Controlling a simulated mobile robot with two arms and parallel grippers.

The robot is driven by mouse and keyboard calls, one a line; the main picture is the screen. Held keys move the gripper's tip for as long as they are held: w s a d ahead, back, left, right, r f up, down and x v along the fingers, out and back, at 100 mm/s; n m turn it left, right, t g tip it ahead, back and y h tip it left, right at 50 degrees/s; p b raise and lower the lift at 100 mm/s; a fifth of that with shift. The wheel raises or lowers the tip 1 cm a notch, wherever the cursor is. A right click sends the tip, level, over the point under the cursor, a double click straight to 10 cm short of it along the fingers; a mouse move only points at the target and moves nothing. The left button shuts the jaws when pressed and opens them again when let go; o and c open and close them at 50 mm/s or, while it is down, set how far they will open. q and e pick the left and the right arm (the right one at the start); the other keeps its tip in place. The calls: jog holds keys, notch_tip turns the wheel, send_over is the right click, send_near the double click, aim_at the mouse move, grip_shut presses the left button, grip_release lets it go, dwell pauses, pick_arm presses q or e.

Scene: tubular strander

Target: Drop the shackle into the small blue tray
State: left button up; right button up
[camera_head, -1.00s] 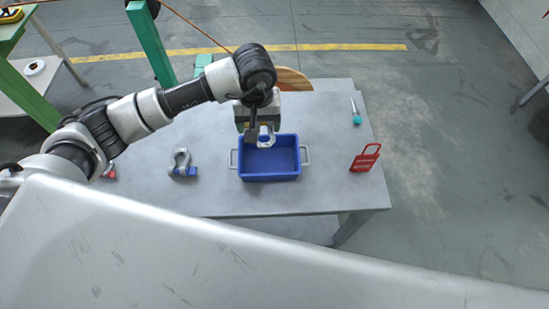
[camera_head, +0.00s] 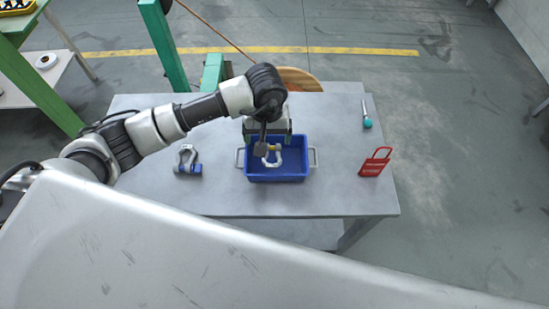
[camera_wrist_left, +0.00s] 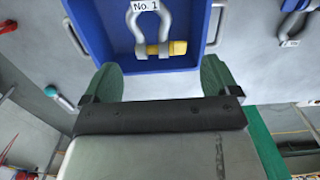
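The small blue tray (camera_head: 290,178) stands on the grey table with a grey handle at each end. A pale grey shackle (camera_head: 277,162) with a yellow pin is within the tray's walls. In the left wrist view the shackle (camera_wrist_left: 137,25) shows a white "No. 1" tag, over the blue tray (camera_wrist_left: 203,40). My left gripper (camera_head: 266,144) is above the tray. In the left wrist view its green fingers (camera_wrist_left: 160,80) are wide apart with nothing between them, and the shackle lies clear beyond them. My right gripper is out of view.
Another shackle (camera_head: 187,160) with a blue pin lies left of the tray. A red lockout hasp (camera_head: 374,165) and a teal-ended tool (camera_head: 367,122) lie to the right. A wooden disc (camera_head: 300,80) and a green post (camera_head: 163,45) stand behind the table.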

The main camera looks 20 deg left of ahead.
pick_arm(q)
jog(key=shift+o, duration=0.7)
jog(key=shift+r, duration=0.45)
notch_tip(320, 180, up, 10)
jog(key=b, duration=0.3)
jog(key=shift+f, duration=0.1)
